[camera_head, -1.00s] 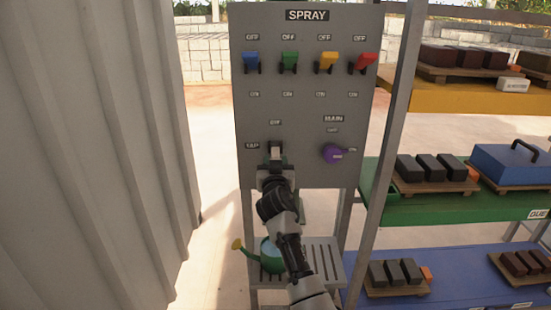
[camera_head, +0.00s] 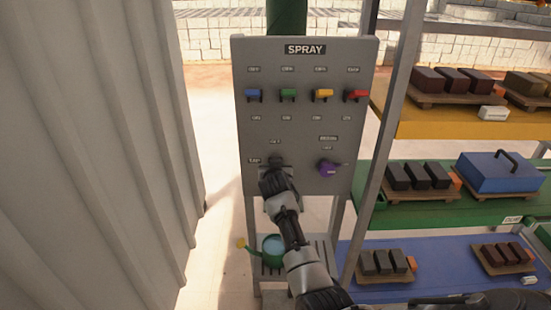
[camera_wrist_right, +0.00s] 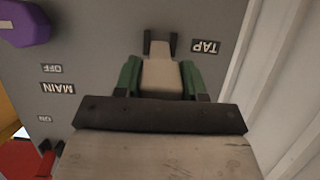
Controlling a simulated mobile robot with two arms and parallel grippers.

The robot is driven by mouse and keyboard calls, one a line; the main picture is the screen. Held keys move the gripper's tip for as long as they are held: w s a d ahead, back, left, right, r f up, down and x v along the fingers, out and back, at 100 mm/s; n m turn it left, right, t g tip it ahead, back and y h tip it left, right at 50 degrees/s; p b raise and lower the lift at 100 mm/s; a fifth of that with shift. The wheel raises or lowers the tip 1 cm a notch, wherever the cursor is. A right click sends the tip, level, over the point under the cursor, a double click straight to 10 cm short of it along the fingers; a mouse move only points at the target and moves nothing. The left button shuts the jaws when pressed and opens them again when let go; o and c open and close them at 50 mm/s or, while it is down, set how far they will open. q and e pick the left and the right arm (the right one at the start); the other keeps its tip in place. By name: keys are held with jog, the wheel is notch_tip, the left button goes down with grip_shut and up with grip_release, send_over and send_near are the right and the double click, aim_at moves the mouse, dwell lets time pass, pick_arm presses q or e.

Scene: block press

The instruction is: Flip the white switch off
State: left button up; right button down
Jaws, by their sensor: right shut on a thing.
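The white switch (camera_wrist_right: 158,72) sits in a dark bracket beside the TAP label on the grey SPRAY panel (camera_head: 305,145). In the right wrist view it lies between the green finger pads of my right gripper (camera_wrist_right: 161,80), which is shut on it. In the head view my right gripper (camera_head: 273,168) is at the lower left of the panel and hides most of the switch. The OFF label shows above that spot in the head view. My left gripper is not in view.
Blue (camera_head: 253,94), green (camera_head: 288,94), yellow (camera_head: 323,94) and red (camera_head: 356,95) switches line the panel above. A purple MAIN knob (camera_head: 327,169) is to the right. A green watering can (camera_head: 272,250) stands below. Shelves with bricks are at right, a corrugated wall (camera_head: 90,150) at left.

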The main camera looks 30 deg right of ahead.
jog(key=p, duration=0.1)
jog(key=r+g+p, duration=0.1)
jog(key=p, duration=0.1)
jog(key=shift+w+d+r+y, duration=0.15)
jog(key=shift+w+r+y, duration=0.1)
jog(key=shift+y, duration=0.15)
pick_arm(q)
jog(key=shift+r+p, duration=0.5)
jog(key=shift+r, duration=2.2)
pick_arm(e)
jog(key=shift+g, duration=0.5)
jog(key=c, duration=0.6)
grip_release()
jog(key=shift+w, duration=0.1)
jog(key=shift+c, duration=0.2)
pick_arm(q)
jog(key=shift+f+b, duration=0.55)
pick_arm(e)
jog(key=v, duration=1)
jog(key=shift+s+r, duration=0.3)
jog(key=shift+r, duration=0.05)
